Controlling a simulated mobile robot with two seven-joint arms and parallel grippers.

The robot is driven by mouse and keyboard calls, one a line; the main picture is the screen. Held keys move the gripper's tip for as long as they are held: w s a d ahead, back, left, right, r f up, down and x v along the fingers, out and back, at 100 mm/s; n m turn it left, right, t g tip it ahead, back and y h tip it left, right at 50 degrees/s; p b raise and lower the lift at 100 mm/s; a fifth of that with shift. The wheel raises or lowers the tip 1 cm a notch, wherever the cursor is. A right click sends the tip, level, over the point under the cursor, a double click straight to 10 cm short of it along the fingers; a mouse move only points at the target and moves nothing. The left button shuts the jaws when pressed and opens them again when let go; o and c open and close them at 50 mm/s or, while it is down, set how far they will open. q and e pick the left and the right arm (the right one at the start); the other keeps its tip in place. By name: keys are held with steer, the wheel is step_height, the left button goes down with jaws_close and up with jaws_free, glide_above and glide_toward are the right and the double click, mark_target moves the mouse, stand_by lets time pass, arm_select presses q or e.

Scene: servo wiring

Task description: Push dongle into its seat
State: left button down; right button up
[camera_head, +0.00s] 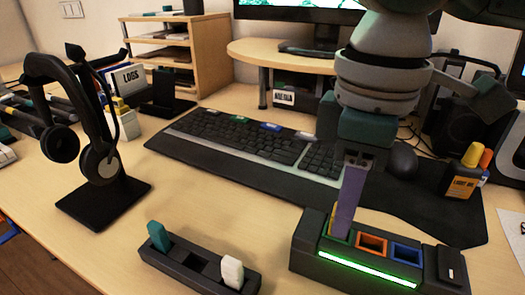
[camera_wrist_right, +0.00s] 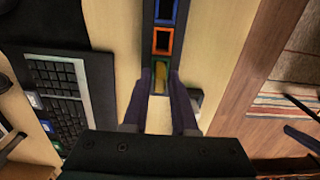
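The seat hub (camera_head: 322,252) is a dark block at the front right with a lit green strip along its front. It has a green-rimmed, an orange-rimmed (camera_head: 371,243) and a blue-rimmed seat (camera_head: 406,253). A yellow dongle (camera_wrist_right: 160,74) stands at the green-rimmed seat, at the hub's left end. Its lower part is hidden, so I cannot tell how deep it sits. My right gripper (camera_head: 342,226) points down over this seat. In the right wrist view, its fingers (camera_wrist_right: 160,82) lie on both sides of the dongle and appear closed on it. My left gripper is out of view.
A dark rack (camera_head: 188,262) left of the hub holds a teal dongle (camera_head: 158,236) and a white dongle (camera_head: 232,272). A headphone stand (camera_head: 103,203) is at the left. The keyboard (camera_head: 235,138) and mouse (camera_head: 402,160) lie behind. Bare table lies between stand and rack.

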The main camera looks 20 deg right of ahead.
steer(key=shift+o, duration=1.3)
steer(key=shift+r, duration=0.1)
step_height(320, 180, up, 12)
steer(key=p, duration=0.4)
